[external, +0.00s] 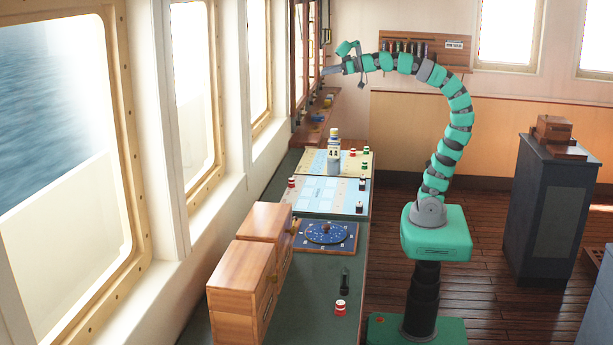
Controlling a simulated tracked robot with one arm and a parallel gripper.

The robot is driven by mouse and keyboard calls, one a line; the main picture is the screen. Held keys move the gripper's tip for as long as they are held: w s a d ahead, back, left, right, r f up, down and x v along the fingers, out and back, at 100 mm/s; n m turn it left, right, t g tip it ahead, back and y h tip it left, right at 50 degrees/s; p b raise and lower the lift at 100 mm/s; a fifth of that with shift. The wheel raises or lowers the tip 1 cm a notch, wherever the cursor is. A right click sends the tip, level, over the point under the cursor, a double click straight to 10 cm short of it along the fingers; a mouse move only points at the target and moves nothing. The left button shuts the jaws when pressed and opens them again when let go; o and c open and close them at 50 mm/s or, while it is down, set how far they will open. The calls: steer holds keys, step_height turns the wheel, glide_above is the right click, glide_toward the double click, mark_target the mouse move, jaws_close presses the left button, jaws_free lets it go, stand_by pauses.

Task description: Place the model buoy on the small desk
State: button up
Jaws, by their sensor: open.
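Several small buoy-like pieces stand on the long green counter (352,262) and its charts; I cannot tell which one is the model buoy. A red-and-white piece (340,308) stands alone near the front end. Another red piece (291,183), a red-and-white piece (352,152) and a green piece (364,166) are on the charts. My gripper (328,70) is open, high above the far end of the counter near the window frame, apart from these pieces. A dark desk-like cabinet (549,205) stands at the right; I cannot tell whether it is the small desk.
Wooden drawer boxes (240,282), a blue round instrument (326,233) and a black upright item (345,281) share the counter. A wooden box (555,129) tops the cabinet. Open plank floor (490,255) lies between.

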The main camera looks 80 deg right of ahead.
stand_by(0.3)
steer(key=w+a+f+n+g+y, duration=0.2)
steer(key=w+a+f, duration=0.25)
steer(key=a, duration=0.35)
steer(key=w+a+f+n+g+y, duration=0.1)
steer(key=w+a+f+g, duration=0.15)
steer(key=w+a, duration=0.45)
steer(key=a+f+n+g, duration=0.1)
steer(key=a+f, duration=0.2)
steer(key=a, duration=0.4)
steer(key=a+f+n+g+y+p, duration=0.1)
steer(key=a+f+n, duration=0.1)
steer(key=a+f, duration=0.35)
steer(key=a+f+n+g, duration=0.1)
steer(key=a, duration=0.8)
steer(key=n+g+p, duration=0.2)
steer(key=n+g, duration=0.5)
glide_toward(341, 302)
steer(key=shift+h, duration=0.4)
steer(key=x, duration=1)
steer(key=shift+a+f, duration=0.3)
steer(key=shift+a, duration=0.15)
steer(key=shift+r, duration=0.1)
steer(key=c, duration=1.1)
